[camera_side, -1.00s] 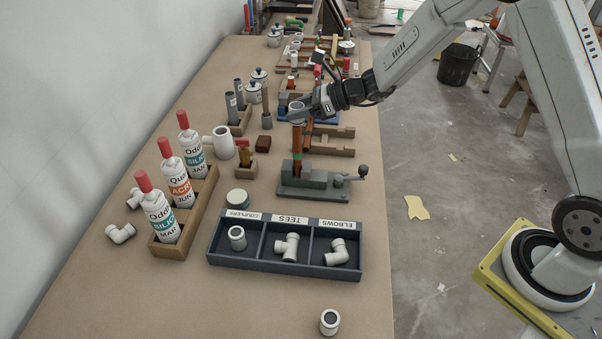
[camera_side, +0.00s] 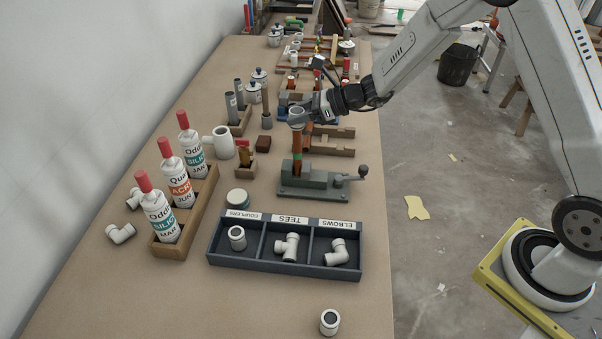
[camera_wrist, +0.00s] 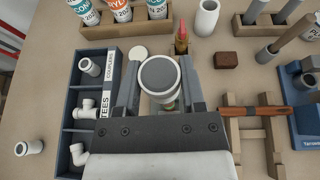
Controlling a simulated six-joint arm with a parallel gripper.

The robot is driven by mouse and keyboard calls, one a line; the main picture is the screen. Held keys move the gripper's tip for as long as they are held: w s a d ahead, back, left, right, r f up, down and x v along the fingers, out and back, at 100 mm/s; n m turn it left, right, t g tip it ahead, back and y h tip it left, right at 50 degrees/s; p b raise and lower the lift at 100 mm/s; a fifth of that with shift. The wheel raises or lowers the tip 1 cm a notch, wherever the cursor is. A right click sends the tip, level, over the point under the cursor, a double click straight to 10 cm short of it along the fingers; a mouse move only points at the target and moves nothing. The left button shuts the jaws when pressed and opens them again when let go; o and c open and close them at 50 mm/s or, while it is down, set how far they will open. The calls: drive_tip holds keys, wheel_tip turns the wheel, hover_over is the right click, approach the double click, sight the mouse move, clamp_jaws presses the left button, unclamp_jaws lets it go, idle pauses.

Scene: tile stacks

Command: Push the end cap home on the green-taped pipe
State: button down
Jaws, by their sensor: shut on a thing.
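The green-taped pipe (camera_side: 297,148) is copper-coloured and stands upright in a grey-green vise (camera_side: 313,190). The white end cap (camera_side: 297,113) is at the pipe's top, between the fingers of my gripper (camera_side: 299,118). In the wrist view, the cap (camera_wrist: 160,78) shows its round grey top face between the two fingers (camera_wrist: 160,88), which are shut on it. The cap hides the pipe's upper end, so I cannot tell how far it sits over the pipe.
A dark divided tray (camera_side: 286,268) of white fittings stands in front of the vise. A wooden rack (camera_side: 168,250) with red-tipped bottles is at left. Wooden pipe supports (camera_side: 330,152) stand just behind the vise. The bench's near end is mostly clear.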

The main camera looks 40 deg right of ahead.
drive_tip(key=shift+f, duration=1)
idle(0.4)
drive_tip(key=shift+c, duration=0.5)
unclamp_jaws()
drive_tip(key=shift+v, duration=3)
drive_tip(key=shift+d, duration=0.1)
drive_tip(key=v, duration=0.7)
drive_tip(key=shift+s+d+r, duration=0.2)
drive_tip(key=shift+s, duration=0.1)
